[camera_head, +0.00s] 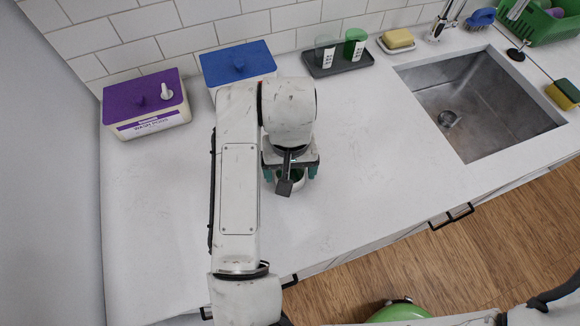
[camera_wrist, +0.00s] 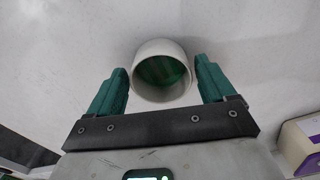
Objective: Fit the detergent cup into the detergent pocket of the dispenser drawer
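The detergent cup (camera_wrist: 163,74) is a small white round cup with a green inside. In the wrist view its mouth faces the camera. My gripper (camera_wrist: 161,68) has its two green fingers on either side of the cup, with what looks like a thin gap at each side. It looks open. In the head view my gripper (camera_head: 290,174) is low over the white counter, and a bit of the pale cup (camera_head: 298,183) shows beneath it, mostly hidden by my wrist. The dispenser drawer and its pocket are not in view.
On the white counter (camera_head: 360,190) stand a purple-lidded wash pods box (camera_head: 150,126) and a blue-lidded box (camera_head: 238,62). A sink (camera_head: 482,100) lies right. The counter's front is clear.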

